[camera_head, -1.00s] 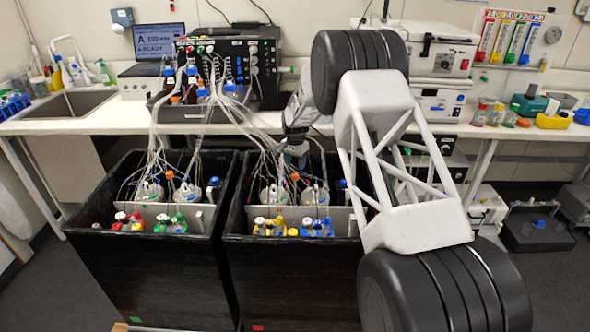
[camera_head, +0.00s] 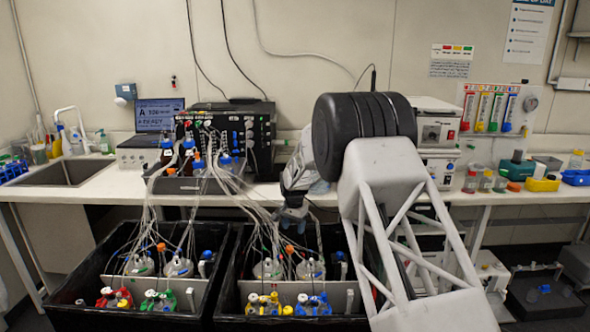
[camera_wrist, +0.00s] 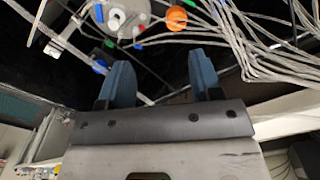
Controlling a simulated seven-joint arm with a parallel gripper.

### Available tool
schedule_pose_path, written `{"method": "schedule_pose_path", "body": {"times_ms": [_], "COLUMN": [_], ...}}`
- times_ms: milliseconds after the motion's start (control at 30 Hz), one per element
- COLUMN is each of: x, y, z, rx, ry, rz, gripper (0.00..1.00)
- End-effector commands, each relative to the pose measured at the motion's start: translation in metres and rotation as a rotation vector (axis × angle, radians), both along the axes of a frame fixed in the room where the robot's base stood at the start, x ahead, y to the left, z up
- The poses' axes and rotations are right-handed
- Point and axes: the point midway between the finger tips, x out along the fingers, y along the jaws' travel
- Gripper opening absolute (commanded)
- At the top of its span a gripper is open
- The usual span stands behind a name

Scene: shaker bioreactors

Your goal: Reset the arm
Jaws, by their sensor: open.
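My gripper (camera_head: 292,214) hangs above the back of the right black bin (camera_head: 222,295), in front of the bench, at the end of my arm. In the wrist view its two blue fingers (camera_wrist: 160,78) stand apart with nothing between them. Beyond the fingertips, a vessel with a pale top (camera_wrist: 122,16) and an orange cap (camera_wrist: 176,18) lie among tubes. Whether the gripper touches any tube cannot be told from the head view.
Pale tubes (camera_head: 236,190) run from the black control unit (camera_head: 262,150) into both bins, close to my gripper. The left bin (camera_head: 70,300) and right bin hold several capped bottles. The white bench (camera_head: 100,208) runs behind them, with a sink (camera_head: 68,173) at left.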

Motion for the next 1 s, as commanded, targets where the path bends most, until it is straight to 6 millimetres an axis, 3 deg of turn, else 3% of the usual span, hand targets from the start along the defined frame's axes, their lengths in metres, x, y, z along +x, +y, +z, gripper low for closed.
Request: {"method": "schedule_pose_path", "body": {"times_ms": [200,500,1000], "x": [-0.036,-0.096,-0.211], "y": [-0.023,-0.053,-0.100], "z": [0.054,0.119,0.203], "rx": [0.002,0.001,-0.004], "ry": [-0.019,-0.043,-0.083], "rz": [0.035,0.089,0.179], "gripper": [0.59,0.59,0.59]}}
